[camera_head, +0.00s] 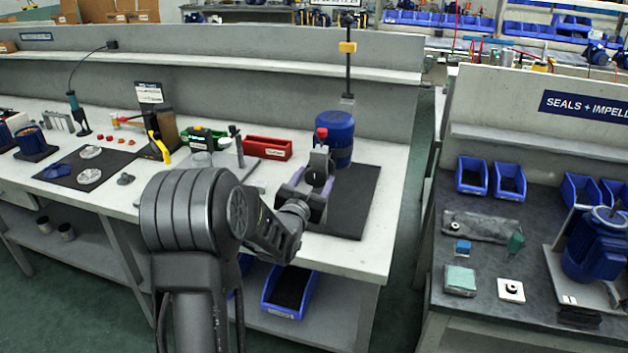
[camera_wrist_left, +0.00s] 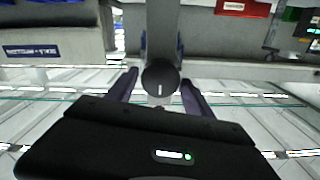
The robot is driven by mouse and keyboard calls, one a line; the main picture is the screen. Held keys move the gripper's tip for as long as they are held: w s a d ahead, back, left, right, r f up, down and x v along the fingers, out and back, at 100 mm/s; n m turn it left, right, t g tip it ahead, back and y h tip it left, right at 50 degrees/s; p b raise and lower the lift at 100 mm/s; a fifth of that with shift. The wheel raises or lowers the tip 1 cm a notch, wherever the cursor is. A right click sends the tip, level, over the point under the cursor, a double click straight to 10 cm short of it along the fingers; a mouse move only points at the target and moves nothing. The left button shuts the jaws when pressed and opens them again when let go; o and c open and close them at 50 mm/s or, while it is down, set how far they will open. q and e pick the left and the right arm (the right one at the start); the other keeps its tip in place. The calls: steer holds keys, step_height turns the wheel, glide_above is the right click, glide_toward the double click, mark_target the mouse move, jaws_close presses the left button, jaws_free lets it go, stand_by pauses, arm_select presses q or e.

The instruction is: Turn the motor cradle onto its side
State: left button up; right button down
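A blue cylindrical motor (camera_head: 335,138) stands upright on a dark mat (camera_head: 354,206) at the right end of the near bench. A grey post-like part with a red top (camera_head: 321,134) stands just in front of it. I cannot clearly separate the motor cradle from these parts. My left gripper (camera_head: 312,178) is in front of the motor and hides its lower front. In the left wrist view, its two fingers (camera_wrist_left: 160,88) lie on either side of a dark round knob (camera_wrist_left: 161,77) on a grey bar (camera_wrist_left: 163,30). Whether they press on it is unclear. My right gripper is not in view.
A red bin (camera_head: 267,148) and a grey plate stand left of the gripper. A yellow-handled tool (camera_head: 159,147) is further left. A blue bin (camera_head: 289,292) sits on the lower shelf. An aisle separates the bench from the dark bench (camera_head: 476,320) at the right.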

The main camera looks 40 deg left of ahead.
arm_select(q)
jaws_close()
stand_by(0.4)
